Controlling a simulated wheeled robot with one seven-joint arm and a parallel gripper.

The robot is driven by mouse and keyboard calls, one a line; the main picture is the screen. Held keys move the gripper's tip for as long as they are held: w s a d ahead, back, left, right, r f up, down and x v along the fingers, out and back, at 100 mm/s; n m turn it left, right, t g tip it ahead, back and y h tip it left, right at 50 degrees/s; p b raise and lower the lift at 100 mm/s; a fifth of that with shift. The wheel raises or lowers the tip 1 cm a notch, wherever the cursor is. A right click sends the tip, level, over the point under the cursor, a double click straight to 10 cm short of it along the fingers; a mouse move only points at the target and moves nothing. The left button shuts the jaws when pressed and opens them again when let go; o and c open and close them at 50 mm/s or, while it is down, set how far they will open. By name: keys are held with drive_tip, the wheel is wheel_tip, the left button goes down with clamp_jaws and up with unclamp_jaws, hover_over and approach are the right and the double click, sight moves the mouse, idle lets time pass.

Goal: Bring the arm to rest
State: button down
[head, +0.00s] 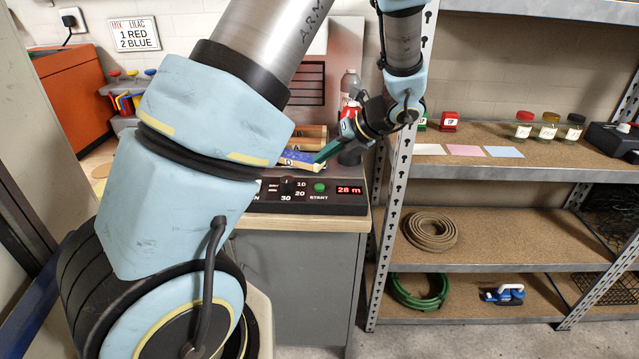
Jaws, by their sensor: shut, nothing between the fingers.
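My arm crosses the left and middle of the head view, in light blue and grey. Its wrist reaches down from the top over the grey cabinet's worktop (353,222). My gripper (318,157), with green fingers, is shut and empty and points down to the left. Its tips show in front of or just above a blue item (293,158) on the worktop; I cannot tell whether they touch. My upper arm hides much of the area to the left.
A control box (318,200) with a green button and red display sits at the worktop's front. The metal shelf rack (385,200) stands close right, holding jars (548,127), coloured cards (463,151) and coiled hoses (430,232). An orange cabinet (78,98) stands left.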

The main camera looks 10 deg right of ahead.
idle(0.3)
drive_tip(key=s+a+r+n+g+h, duration=0.1)
drive_tip(key=s+a+n+h, duration=0.3)
drive_tip(key=n, duration=1.2)
drive_tip(key=s+a+r+n+g+h, duration=0.2)
drive_tip(key=s+a+n+h, duration=0.1)
drive_tip(key=s+a+n, duration=0.6)
drive_tip(key=shift+a+r+n+g+h, duration=0.3)
drive_tip(key=shift+a+n, duration=1.85)
drive_tip(key=shift+n, duration=1.85)
drive_tip(key=shift+f, duration=0.1)
idle(1.1)
